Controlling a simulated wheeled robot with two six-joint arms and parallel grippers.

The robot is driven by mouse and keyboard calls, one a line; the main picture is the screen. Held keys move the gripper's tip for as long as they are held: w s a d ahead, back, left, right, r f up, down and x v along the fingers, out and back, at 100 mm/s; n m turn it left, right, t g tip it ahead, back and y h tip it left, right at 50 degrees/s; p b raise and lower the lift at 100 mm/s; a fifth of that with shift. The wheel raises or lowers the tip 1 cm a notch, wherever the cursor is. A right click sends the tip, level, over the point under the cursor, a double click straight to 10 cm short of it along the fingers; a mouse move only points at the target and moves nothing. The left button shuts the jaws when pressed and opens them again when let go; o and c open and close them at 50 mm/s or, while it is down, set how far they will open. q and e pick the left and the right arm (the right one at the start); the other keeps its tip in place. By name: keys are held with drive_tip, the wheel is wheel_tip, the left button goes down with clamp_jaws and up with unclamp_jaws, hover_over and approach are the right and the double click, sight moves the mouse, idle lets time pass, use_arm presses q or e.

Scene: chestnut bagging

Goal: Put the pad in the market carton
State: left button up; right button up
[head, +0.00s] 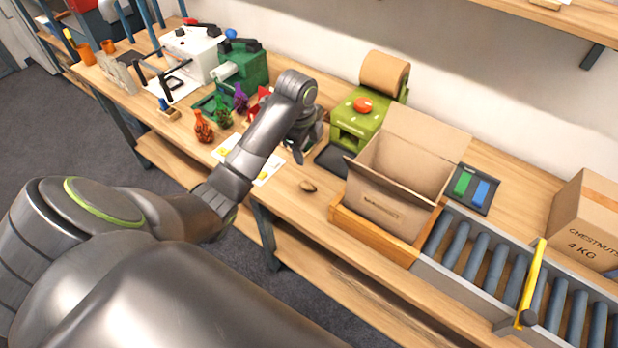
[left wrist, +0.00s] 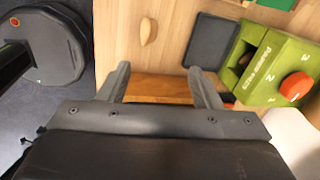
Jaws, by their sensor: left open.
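The market carton (head: 385,203) is an open brown box with raised flaps, standing in a wooden frame at the table's front edge. The green dispenser (head: 357,125) behind it has a red button and a roll of brown paper above; it also shows in the left wrist view (left wrist: 300,60). I cannot make out a separate loose pad. My left gripper (head: 300,152) is above the table, left of the dispenser and carton. Its two fingers (left wrist: 162,85) are apart with nothing held between them in the left wrist view. My right gripper is not in view.
A dark tray (left wrist: 212,42) lies in front of the dispenser. A small brown oval thing (head: 308,187) lies left of the carton. A roller conveyor (head: 500,262) and a closed chestnut box (head: 588,222) are at the right. Small coloured bottles (head: 203,128) stand at the left.

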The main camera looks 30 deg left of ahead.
use_arm(q)
wheel_tip(320, 180, up, 2)
drive_tip(key=m, duration=0.1)
drive_tip(key=g+b, duration=0.1)
drive_tip(key=b, duration=0.9)
hover_over(309, 182)
drive_tip(key=shift+m, duration=0.3)
wheel_tip(309, 182, down, 10)
drive_tip(key=shift+w+r, duration=0.1)
drive_tip(key=shift+r, duration=0.15)
wheel_tip(309, 182, down, 2)
drive_tip(key=shift+f+p, duration=0.15)
drive_tip(key=shift+p, duration=0.15)
wheel_tip(309, 182, down, 4)
drive_tip(key=shift+a+f+p, duration=0.1)
drive_tip(key=shift+f+p, duration=0.15)
drive_tip(key=shift+p, duration=0.25)
drive_tip(key=shift+f, duration=0.35)
drive_tip(key=c, duration=1.1)
